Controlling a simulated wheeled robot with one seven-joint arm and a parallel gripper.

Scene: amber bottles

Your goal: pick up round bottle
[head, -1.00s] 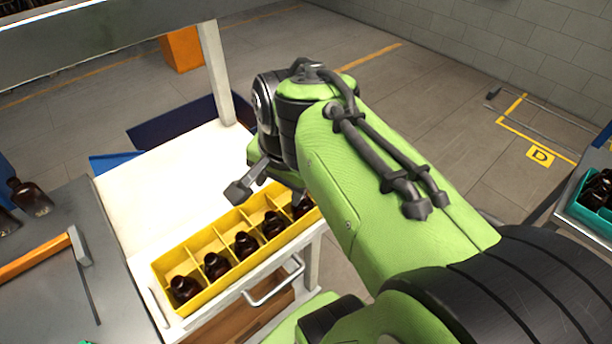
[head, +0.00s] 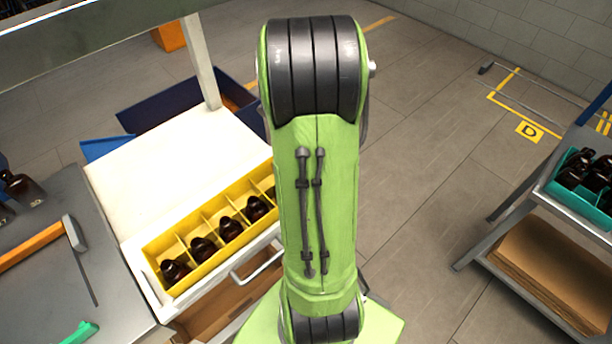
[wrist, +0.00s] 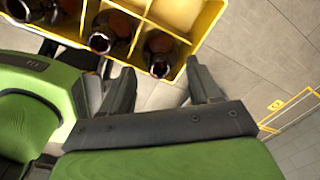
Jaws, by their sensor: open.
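Several round amber bottles stand in a yellow divided tray (head: 152,247) on a white cart. Bottles in it include a left one (head: 174,270), a middle one (head: 230,229) and one farther right (head: 256,208); my arm hides the tray's right end. In the wrist view, bottle mouths show in the tray (wrist: 213,12) at the top, one in the end compartment (wrist: 160,58) and one beside it (wrist: 102,38). My gripper (wrist: 160,82) is open and empty, its fingers spread just short of the tray's edge. In the head view my arm hides the gripper.
A teal crate (head: 574,203) of dark bottles sits on a grey shelf cart at the right. A grey table (head: 60,290) with an orange-handled tool stands at the left. The white cart top (head: 180,175) behind the tray is bare.

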